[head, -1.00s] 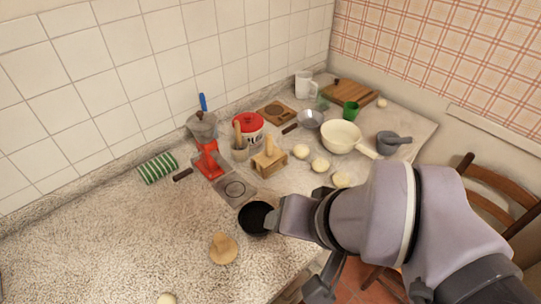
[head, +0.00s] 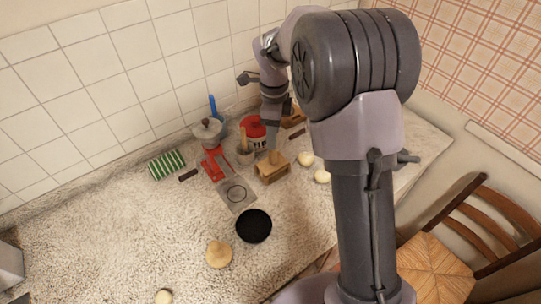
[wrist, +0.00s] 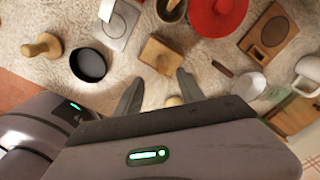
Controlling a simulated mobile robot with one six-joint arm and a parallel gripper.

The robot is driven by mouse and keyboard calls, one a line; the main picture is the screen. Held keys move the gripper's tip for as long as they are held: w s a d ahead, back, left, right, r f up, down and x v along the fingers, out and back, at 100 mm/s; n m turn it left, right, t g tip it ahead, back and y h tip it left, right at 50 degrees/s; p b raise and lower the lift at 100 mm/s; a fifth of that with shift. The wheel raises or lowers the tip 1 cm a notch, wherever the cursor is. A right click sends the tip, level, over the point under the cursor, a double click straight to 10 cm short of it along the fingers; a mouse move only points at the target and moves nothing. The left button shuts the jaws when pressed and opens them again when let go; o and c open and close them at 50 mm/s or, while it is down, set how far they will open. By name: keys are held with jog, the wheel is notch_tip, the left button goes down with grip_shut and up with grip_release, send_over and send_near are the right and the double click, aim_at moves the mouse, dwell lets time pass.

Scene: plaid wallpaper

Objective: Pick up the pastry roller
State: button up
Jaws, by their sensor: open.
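I cannot tell for certain which item is the pastry roller. A wooden block with a peg-like handle (head: 272,172) stands mid-counter; it also shows in the wrist view (wrist: 160,56). A round wooden piece with a knob (head: 219,254) lies nearer the front, left in the wrist view (wrist: 46,45). My gripper (head: 273,146) is above and close to the wooden block in the head view. In the wrist view my gripper (wrist: 159,86) has its fingers spread, with nothing between them, and the block lies just beyond the tips.
A black bowl (head: 254,226) stands in front of the block. A red-based scale or grinder (head: 214,164), a mortar with pestle (head: 245,153) and a red-lidded tin (head: 254,131) crowd behind. Pale dough balls (head: 306,160) lie to the right. The left counter is mostly clear.

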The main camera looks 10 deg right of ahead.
aim_at(272, 156)
notch_tip(272, 156, down, 5)
jog(key=shift+f+b, duration=0.2)
jog(key=shift+b, duration=0.3)
jog(key=f, duration=0.1)
jog(key=f+b, duration=0.1)
jog(key=f, duration=0.3)
jog(key=shift+w+a+f+b, duration=0.1)
jog(key=shift+w+f+b, duration=0.1)
jog(key=shift+w+b, duration=0.15)
jog(key=shift+s+r, duration=0.1)
jog(key=shift+r, duration=0.05)
jog(key=shift+c, duration=0.9)
grip_shut()
